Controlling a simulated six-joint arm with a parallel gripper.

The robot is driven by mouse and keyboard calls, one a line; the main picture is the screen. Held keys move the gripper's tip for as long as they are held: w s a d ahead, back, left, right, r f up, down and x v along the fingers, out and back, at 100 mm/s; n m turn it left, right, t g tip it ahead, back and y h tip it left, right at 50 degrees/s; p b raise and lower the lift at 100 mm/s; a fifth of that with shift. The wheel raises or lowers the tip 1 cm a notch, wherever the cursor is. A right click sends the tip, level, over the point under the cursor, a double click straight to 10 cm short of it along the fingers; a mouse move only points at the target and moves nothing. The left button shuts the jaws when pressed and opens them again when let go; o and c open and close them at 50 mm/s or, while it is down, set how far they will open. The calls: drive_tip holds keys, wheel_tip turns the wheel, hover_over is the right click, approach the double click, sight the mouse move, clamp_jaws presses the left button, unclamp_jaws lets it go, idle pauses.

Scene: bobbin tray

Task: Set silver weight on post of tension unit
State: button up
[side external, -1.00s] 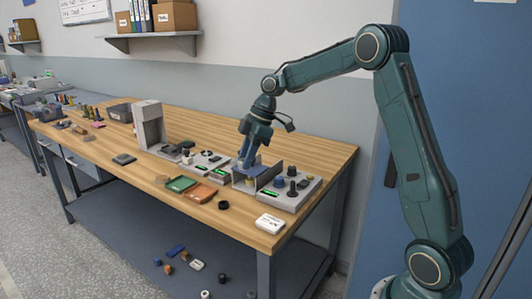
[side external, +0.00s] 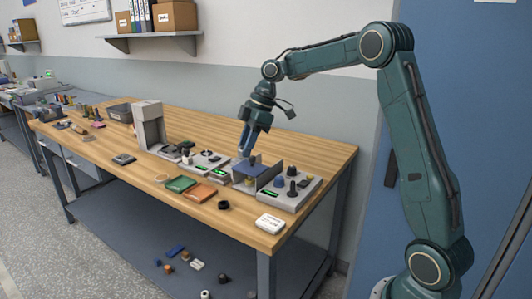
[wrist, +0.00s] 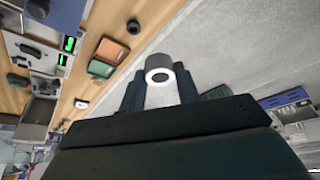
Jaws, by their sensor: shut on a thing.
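My gripper (side external: 245,150) is shut on a grey cylinder, the silver weight (wrist: 160,68). The wrist view shows it between the fingers, with a pale ring and a dark centre on its end face. In the side view, my gripper points down above the blue-and-grey walled tray (side external: 268,176), apart from the bench top; the weight is too small there to make out clearly. Grey units with green displays stand on both sides: one to the left (side external: 207,155) and one with upright knobs to the right (side external: 301,199). I cannot tell which is the tension unit, and I cannot identify its post.
Green (side external: 181,184) and orange (side external: 200,193) trays lie near the front edge. A black ring (side external: 223,205) and a white labelled block (side external: 270,223) lie to their right. A tall grey stand (side external: 150,125) rises further left. The bench behind the units is clear.

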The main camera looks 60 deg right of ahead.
drive_tip(key=s+d+f, duration=0.2)
drive_tip(key=d+f, duration=0.1)
drive_tip(key=d, duration=0.1)
drive_tip(key=s+d+f, duration=0.3)
drive_tip(key=d, duration=0.2)
drive_tip(key=s+d+f, duration=0.3)
drive_tip(key=d, duration=0.1)
drive_tip(key=shift+s+d, duration=0.15)
drive_tip(key=shift+d, duration=0.2)
drive_tip(key=shift+f, duration=0.15)
drive_tip(key=shift+f, duration=1.15)
drive_tip(key=shift+f, duration=2.4)
drive_tip(key=o, duration=1.1)
drive_tip(key=shift+r, duration=0.1)
